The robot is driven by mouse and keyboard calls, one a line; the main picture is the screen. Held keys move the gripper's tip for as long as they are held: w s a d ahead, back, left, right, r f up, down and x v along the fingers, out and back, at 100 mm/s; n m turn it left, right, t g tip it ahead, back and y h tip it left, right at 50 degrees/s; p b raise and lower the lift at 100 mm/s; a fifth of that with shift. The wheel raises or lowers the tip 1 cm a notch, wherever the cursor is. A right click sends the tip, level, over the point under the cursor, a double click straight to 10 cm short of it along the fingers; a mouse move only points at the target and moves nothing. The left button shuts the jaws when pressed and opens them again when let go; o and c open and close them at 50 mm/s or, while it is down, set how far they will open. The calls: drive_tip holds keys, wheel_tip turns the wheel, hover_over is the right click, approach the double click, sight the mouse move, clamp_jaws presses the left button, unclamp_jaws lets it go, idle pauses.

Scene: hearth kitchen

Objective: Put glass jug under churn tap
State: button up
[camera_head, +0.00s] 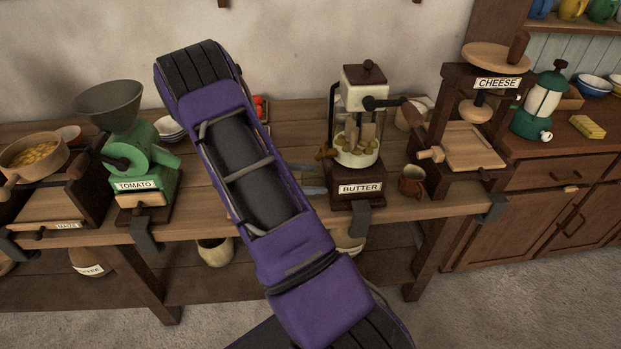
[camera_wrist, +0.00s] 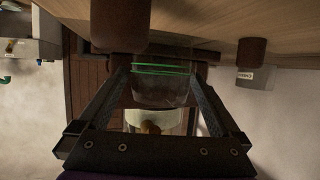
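The butter churn (camera_head: 360,125) stands on the bench right of my arm, with a glass body, a side crank and a BUTTER label. Its small tap (camera_head: 326,153) sticks out on the left side. In the wrist view, a clear glass jug (camera_wrist: 160,88) with a green edge lies between the two fingers of my gripper (camera_wrist: 161,76). Both fingers appear to press on its sides. In the head view my arm hides the gripper and most of the jug. I cannot tell from these frames how the jug sits relative to the tap.
A brown mug (camera_head: 411,182) stands right of the churn, before the cheese press (camera_head: 478,140). The green tomato mill (camera_head: 140,160) stands left of my arm. A metal clamp (camera_head: 361,218) sits at the bench edge below the churn. Bare bench top (camera_head: 195,185) shows beside the mill.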

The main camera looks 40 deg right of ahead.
drive_tip(key=shift+r, duration=0.25)
drive_tip(key=v, duration=1.2)
drive_tip(key=shift+f, duration=0.2)
